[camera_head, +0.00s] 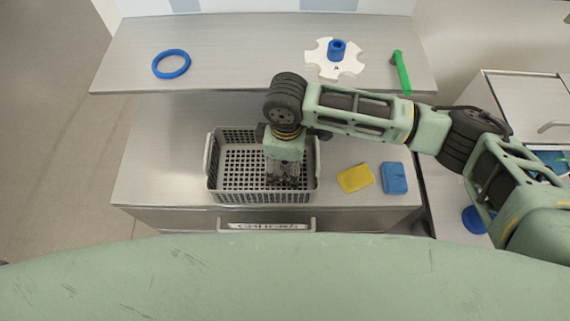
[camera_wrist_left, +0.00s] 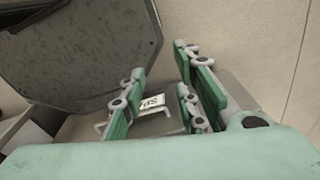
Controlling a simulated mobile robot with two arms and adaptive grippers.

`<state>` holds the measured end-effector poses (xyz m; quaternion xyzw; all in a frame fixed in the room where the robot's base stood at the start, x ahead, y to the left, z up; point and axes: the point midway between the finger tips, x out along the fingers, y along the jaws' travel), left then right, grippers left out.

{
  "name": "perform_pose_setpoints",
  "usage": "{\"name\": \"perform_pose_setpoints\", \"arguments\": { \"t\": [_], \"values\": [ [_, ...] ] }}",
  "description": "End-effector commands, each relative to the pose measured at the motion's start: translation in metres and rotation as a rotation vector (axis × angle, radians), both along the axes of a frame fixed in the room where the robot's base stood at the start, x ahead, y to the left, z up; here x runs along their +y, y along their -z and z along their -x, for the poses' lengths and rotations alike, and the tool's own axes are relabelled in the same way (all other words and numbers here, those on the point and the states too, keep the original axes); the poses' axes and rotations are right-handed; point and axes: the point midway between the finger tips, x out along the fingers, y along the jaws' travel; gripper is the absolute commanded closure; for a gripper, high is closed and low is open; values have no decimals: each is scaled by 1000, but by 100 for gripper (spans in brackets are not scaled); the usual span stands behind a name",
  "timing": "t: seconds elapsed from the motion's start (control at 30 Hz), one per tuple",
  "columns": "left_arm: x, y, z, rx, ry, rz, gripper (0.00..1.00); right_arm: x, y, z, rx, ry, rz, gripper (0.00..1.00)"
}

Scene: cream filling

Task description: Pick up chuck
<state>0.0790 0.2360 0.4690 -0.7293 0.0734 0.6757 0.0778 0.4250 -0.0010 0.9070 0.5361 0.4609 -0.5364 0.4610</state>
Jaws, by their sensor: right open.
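On the upper steel shelf (camera_head: 240,72) are a blue ring (camera_head: 171,64) at the left, a white lobed disc (camera_head: 317,57) with a blue hub (camera_head: 337,50) right of the middle, and a green handled part (camera_head: 401,71) at the right. I cannot tell for certain which is the chuck. My right gripper (camera_head: 284,181) is open and points down into the right half of a grey basket (camera_head: 213,170), below and in front of the shelf. It appears empty. My left gripper (camera_wrist_left: 160,105) shows only in the left wrist view, with its green-padded fingers spread and nothing between them.
A yellow sponge (camera_head: 354,178) and a blue sponge (camera_head: 394,178) lie right of the basket on the lower counter (camera_head: 150,165). A labelled drawer handle (camera_head: 266,225) sits below. The counter left of the basket is clear. A cabinet (camera_head: 520,100) stands at the right.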

Motion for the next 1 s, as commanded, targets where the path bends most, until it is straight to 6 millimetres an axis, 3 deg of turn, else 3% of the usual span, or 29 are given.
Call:
{"name": "perform_pose_setpoints", "arguments": {
  "t": [0.2,0.9,1.0],
  "values": [
    [-2,-2,-20,-30,0,3,71,0,1,0,0,0,0,37],
    [-1,0,-7,-11,1,1,71,0,0,0,0,0,0,98],
    [-1,-1,-7,-11,1,1,71,1,-1,-1,-1,0,-2,100]
  ]
}}
